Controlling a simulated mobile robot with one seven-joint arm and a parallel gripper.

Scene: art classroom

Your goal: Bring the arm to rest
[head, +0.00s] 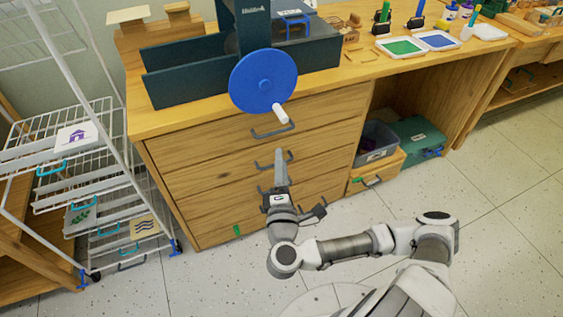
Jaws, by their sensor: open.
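My gripper (281,162) is in the middle of the head view, pointing away from me towards the wooden drawer front. I see it nearly edge-on, so the gap between the fingers is hard to make out. It is open, and nothing shows between its fingers. My arm is bent, with the elbow out to the right and the forearm running left to the wrist. The gripper overlaps the lower drawer handles in the picture. I cannot tell how far it is from them.
A wooden cabinet (190,170) carries a dark press with a blue wheel (263,82) and white crank knob (280,114) jutting forward. A white wire rack (60,160) stands left. A grey bin (375,143) and green case (418,140) sit below the counter. The right floor (505,200) is clear.

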